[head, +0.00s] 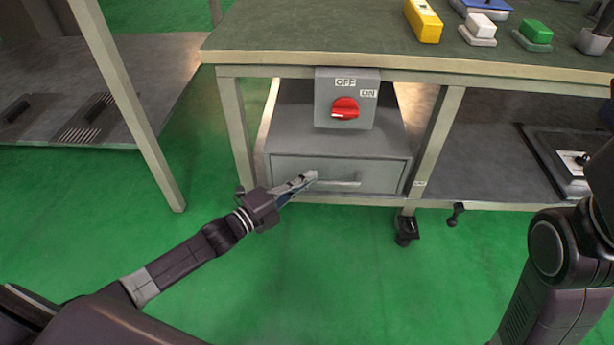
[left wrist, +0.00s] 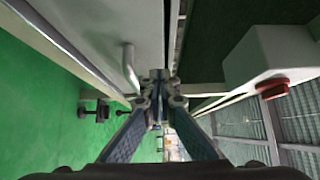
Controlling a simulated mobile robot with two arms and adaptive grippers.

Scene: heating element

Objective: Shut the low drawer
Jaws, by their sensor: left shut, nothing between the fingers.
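The low drawer (head: 290,166) is a grey box front under the workbench, with a pale horizontal bar handle (head: 345,183). In the left wrist view the drawer front (left wrist: 95,35) and its handle (left wrist: 129,68) show at upper left. I cannot tell how far the drawer stands out, if at all. My left gripper (head: 311,177) is shut and empty, its tips in front of the drawer front at the handle's left end. In the left wrist view the closed fingertips (left wrist: 158,76) are close beside the handle; contact is unclear. My right gripper is not in view.
A grey switch box (head: 346,88) with a red knob (head: 345,108) hangs above the drawer. Bench legs (head: 434,140) flank it. A caster (head: 406,229) stands at lower right. The green floor in front is open. A yellow block (head: 423,22) sits on the benchtop.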

